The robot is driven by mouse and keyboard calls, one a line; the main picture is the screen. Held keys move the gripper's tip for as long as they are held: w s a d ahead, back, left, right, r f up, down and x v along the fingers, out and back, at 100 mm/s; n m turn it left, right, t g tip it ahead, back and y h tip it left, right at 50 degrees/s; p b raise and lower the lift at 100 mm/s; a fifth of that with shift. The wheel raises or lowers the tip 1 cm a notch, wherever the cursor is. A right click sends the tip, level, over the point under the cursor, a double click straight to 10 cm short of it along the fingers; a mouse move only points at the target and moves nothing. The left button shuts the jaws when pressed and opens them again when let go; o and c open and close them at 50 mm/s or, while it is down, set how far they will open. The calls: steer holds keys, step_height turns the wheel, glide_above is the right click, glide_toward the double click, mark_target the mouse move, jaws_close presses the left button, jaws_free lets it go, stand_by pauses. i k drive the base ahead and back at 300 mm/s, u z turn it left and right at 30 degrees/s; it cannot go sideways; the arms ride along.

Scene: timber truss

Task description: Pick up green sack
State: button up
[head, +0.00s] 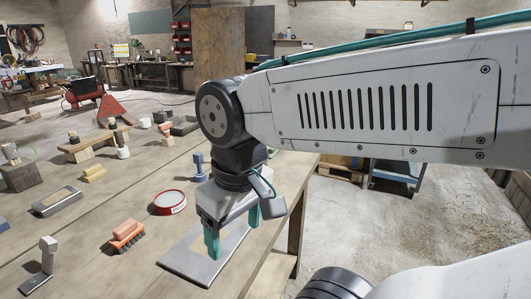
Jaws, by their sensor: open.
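My gripper (234,232) is at the middle of the head view, pointing down with its teal fingers apart. It is empty as far as I can see. It hangs over a flat grey slab (178,272) near the right edge of the wooden table (85,275). I cannot make out a green sack in this view. My arm hides part of the scene at the right.
A yellow block (94,173), a grey block (57,202) and a grey stand (46,264) lie further left. Concrete floor (345,225) is open at right.

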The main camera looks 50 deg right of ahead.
mark_target(272, 152)
steer(key=z, duration=0.45)
steer(key=k, duration=1.05)
steer(key=z, duration=1.85)
steer(key=i, duration=2.9)
steer(key=u, duration=1.45)
steer(key=i, duration=0.85)
steer(key=u, duration=0.85)
